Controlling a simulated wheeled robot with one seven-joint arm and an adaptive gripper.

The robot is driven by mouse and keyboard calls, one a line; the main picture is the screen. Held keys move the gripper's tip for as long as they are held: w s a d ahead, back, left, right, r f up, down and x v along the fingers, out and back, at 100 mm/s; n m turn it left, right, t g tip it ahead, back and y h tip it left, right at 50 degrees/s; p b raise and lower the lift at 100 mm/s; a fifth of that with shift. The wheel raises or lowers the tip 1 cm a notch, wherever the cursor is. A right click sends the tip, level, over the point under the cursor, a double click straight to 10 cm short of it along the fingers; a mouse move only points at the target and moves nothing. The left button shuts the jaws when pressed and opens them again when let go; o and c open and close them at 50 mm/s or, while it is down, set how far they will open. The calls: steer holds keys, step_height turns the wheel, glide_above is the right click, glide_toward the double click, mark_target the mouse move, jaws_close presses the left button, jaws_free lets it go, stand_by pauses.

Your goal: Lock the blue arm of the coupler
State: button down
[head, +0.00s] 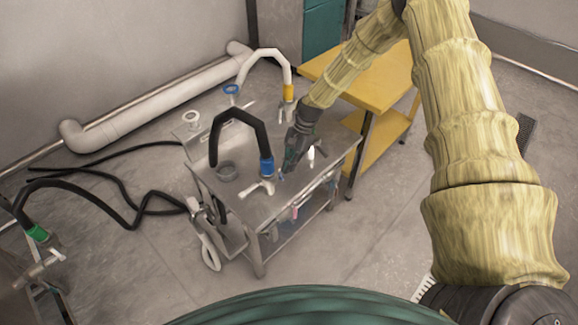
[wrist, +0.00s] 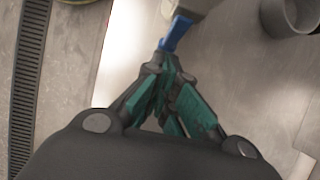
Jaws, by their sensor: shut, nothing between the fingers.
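A blue lever arm (wrist: 175,33) shows in the wrist view, just beyond my fingertips. It sits against a pale metal coupler part (wrist: 192,7) that is cut off by the top edge. My gripper (wrist: 160,62) has its green-padded fingers closed together with nothing between them. The tips are at the lower end of the blue arm; I cannot tell whether they touch it. In the head view my gripper (head: 288,163) is low over the metal cart, right of the black hose's blue collar (head: 266,167) and silver fitting (head: 261,187). The blue arm is not clear there.
A white hose (head: 265,52) arches behind. A yellow table (head: 375,88) stands at the back right. Black hoses (head: 110,185) lie on the left floor.

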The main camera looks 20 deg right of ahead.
steer(key=d+p+v, duration=0.1)
steer(key=p+v, duration=0.3)
steer(key=v, duration=0.5)
steer(key=shift+w+d+p, duration=0.25)
steer(key=shift+w+p, duration=0.15)
steer(key=shift+f, duration=0.1)
